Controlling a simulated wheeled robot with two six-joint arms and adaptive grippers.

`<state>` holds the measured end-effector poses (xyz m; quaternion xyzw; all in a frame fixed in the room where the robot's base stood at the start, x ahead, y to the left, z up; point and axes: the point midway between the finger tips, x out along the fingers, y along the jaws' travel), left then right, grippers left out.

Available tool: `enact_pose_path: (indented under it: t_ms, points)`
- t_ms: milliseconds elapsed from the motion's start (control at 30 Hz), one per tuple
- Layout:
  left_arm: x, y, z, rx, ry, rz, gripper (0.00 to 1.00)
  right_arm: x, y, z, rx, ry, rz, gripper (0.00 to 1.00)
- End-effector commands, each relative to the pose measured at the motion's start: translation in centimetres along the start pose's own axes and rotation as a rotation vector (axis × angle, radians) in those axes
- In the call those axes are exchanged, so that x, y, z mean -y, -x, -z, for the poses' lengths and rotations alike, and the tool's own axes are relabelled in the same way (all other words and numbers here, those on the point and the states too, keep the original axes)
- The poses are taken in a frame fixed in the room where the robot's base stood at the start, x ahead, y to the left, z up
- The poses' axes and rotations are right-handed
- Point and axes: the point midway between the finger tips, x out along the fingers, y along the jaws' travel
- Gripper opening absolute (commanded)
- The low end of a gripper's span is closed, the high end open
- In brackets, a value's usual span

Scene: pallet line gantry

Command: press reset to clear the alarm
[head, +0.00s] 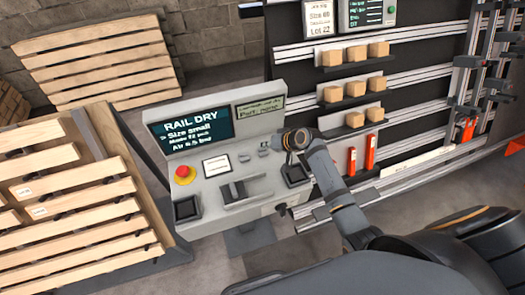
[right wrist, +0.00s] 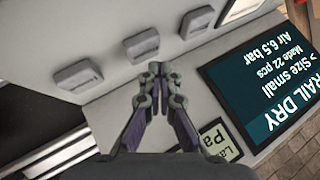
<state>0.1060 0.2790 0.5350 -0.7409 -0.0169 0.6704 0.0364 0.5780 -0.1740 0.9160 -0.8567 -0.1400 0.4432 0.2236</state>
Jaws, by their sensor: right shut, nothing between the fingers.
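The grey console (head: 215,169) stands in the middle of the head view. Its buttons include two small grey ones, a left one (head: 244,158) and one further right (head: 263,149). The right wrist view shows three grey buttons in a row: left (right wrist: 86,80), middle (right wrist: 142,45) and right (right wrist: 195,22). I see no readable label on any, so I cannot tell which is reset. My right gripper (head: 281,143) is shut and empty over the console's right part. In the right wrist view its fingertips (right wrist: 160,70) overlap the panel near the middle button; contact is unclear. My left gripper is not in view.
The console carries a RAIL DRY screen (head: 190,129), a small Part: none display (head: 260,106) and a red mushroom button (head: 184,175). Wooden slatted pallets (head: 75,205) stand at left. Shelves with wooden blocks (head: 355,88) are at right.

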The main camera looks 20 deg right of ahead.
Motion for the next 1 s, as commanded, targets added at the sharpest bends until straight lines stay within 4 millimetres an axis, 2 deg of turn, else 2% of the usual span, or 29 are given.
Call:
enact_pose_path:
  t_ms: [1000]
  points:
    - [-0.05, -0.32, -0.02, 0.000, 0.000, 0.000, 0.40, -0.46, -0.64, -0.47, 0.000, 0.000, 0.000, 0.00]
